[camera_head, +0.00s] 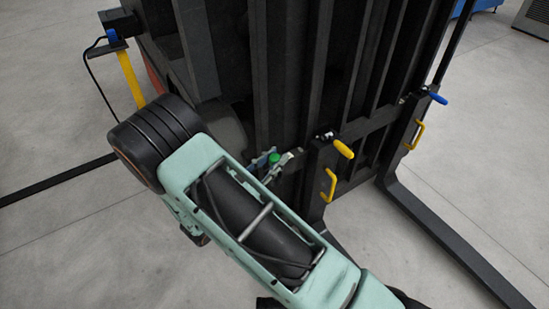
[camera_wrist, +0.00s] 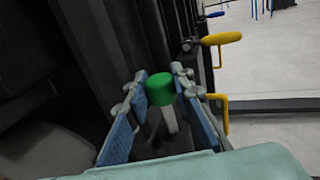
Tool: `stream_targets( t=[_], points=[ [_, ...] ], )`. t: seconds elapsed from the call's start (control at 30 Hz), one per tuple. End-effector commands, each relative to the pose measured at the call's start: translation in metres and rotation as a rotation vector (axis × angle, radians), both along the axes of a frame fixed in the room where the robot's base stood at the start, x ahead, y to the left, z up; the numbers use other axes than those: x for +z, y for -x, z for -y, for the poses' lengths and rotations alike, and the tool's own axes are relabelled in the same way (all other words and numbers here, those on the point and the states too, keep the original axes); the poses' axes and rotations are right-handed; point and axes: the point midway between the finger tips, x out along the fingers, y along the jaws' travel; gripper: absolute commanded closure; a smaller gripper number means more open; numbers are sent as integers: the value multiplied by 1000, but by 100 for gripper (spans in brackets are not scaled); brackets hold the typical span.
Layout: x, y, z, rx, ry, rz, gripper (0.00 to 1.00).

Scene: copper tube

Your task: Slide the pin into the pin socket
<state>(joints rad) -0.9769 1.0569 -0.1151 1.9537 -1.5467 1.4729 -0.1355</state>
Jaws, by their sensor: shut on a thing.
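The pin has a green round head (camera_wrist: 160,91) and a pale metal shaft (camera_wrist: 169,120) in the wrist view. My gripper (camera_wrist: 159,76) is shut on it, with one blue-padded finger on each side. In the head view the green pin head (camera_head: 273,157) shows beside the dark forklift mast, at the tip of my gripper (camera_head: 277,163). I cannot make out the pin socket; whether the pin's end is in or out of a hole is hidden.
The black forklift mast (camera_head: 275,70) stands close to my gripper. A yellow lever (camera_head: 343,148), a yellow handle (camera_head: 329,186) and a blue lever (camera_head: 437,97) stick out from the fork carriage. A fork (camera_head: 455,245) reaches across the grey floor at right.

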Motion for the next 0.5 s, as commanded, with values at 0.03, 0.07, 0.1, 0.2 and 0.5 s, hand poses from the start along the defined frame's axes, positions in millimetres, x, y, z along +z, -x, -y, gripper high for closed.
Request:
stream_targets(
  t=[0.03, 0.07, 0.1, 0.2, 0.5],
  points=[
    [-2, 0, 0, 0, 1, 1, 100],
    [-3, 0, 0, 0, 1, 1, 100],
    [-4, 0, 0, 0, 1, 1, 100],
    [-6, 0, 0, 0, 1, 1, 100],
    [-14, 0, 0, 0, 1, 1, 100]
  ],
)
